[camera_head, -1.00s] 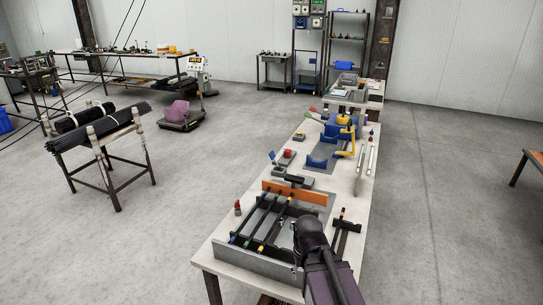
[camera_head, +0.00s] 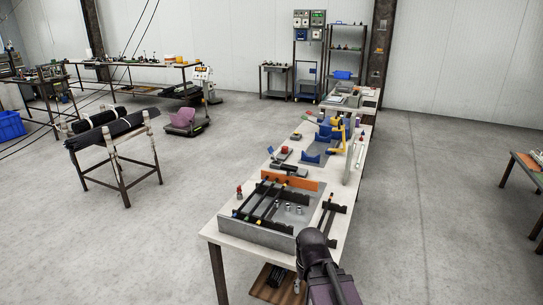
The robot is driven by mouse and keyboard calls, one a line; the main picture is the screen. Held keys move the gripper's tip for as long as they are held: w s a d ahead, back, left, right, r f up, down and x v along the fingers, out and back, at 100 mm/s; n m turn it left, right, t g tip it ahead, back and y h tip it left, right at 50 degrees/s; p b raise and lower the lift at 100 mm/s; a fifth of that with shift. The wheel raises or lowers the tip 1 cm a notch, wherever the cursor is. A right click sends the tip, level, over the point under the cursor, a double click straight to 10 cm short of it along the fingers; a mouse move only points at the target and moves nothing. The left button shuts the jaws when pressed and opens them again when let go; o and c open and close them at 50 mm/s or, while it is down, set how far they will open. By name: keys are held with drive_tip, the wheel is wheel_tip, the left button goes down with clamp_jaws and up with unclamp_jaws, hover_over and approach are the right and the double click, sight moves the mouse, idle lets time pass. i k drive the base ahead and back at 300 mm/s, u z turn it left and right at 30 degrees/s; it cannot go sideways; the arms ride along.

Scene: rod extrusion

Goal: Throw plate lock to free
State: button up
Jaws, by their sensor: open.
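A grey, shallow box-like fixture (camera_head: 256,234) sits on the near part of the long white table. An orange plate (camera_head: 290,180) stands along its far side. Several dark rods (camera_head: 263,205) lie across the fixture, and small metal cylinders (camera_head: 288,208) stand to their right. I cannot make out which part is the plate lock. My dark arm (camera_head: 316,262) rises at the bottom, near the table's front right corner. My gripper cannot be made out; the arm hides that area.
A black bar piece (camera_head: 329,216) lies right of the fixture. Blue cradles (camera_head: 311,158) and a yellow bracket (camera_head: 338,137) stand farther along the table (camera_head: 226,232). A rack of black rods (camera_head: 108,136) stands left.

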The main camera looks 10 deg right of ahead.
sight(270, 150)
drive_tip(key=k, duration=0.6)
drive_tip(key=u, duration=0.6)
drive_tip(key=i, duration=2.15)
drive_tip(key=z, duration=0.65)
drive_tip(key=i, duration=0.35)
drive_tip(key=z, duration=0.35)
